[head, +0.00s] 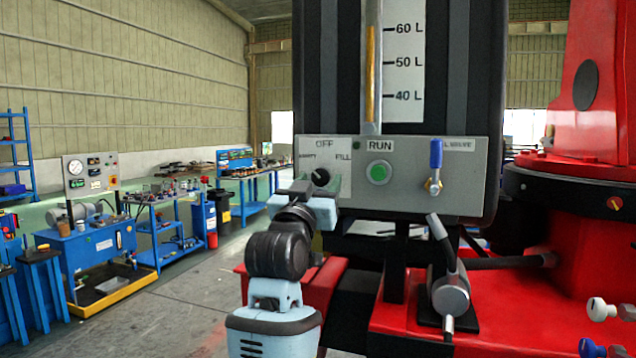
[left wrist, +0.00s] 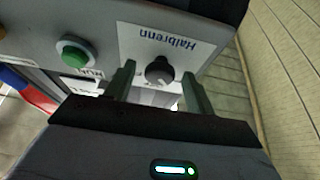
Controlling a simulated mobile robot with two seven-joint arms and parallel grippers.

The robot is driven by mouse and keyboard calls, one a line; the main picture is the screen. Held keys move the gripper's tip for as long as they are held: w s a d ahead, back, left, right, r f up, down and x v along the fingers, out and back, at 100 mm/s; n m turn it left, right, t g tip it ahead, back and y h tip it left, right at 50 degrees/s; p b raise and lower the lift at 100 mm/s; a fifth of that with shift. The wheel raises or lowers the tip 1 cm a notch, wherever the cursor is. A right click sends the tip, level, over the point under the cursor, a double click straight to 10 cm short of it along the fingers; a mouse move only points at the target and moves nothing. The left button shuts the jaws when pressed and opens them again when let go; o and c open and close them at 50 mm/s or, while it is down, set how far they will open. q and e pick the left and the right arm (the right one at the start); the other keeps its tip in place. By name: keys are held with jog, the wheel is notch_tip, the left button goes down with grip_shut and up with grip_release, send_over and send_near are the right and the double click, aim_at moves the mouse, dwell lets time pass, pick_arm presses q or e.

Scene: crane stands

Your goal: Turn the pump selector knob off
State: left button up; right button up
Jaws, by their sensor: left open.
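The pump selector knob (head: 320,177) is a small black round knob on a white label plate (head: 341,150) at the left of the grey control panel. The plate reads OFF above the knob and FILL to its right; the left word is partly hidden. My left gripper (head: 316,186) is open just in front of the knob. In the left wrist view the knob (left wrist: 160,70) shows between the two open fingers, with no clear grip on it. A pale mark shows on the knob, but I cannot tell its exact setting. My right gripper is not in view.
Right of the plate are a green RUN button (head: 379,173) and a blue-handled valve (head: 436,160). A grey metal lever (head: 450,285) stands below the panel. Red crane parts (head: 600,200) fill the right. Blue workbenches (head: 95,250) stand at the left, with open floor between.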

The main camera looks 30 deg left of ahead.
pick_arm(q)
jog(key=shift+w+a+r, duration=0.1)
jog(key=shift+w+r, duration=0.05)
jog(key=shift+w, duration=0.25)
jog(key=c, duration=0.9)
jog(key=shift+c, duration=0.2)
jog(key=shift+m, duration=0.4)
jog(key=m+h, duration=0.1)
jog(key=m, duration=0.1)
jog(key=m+h, duration=0.2)
jog(key=m, duration=0.1)
jog(key=shift+a, duration=0.2)
jog(key=shift+a+m+g+h, duration=0.15)
jog(key=shift+m+h, duration=0.55)
jog(key=shift+m, duration=0.9)
jog(key=shift+d+m+g+h, duration=0.1)
jog(key=shift+m+g+h, duration=0.15)
jog(key=shift+m+h, duration=0.9)
jog(key=shift+m+y, duration=0.25)
jog(key=shift+m, duration=0.4)
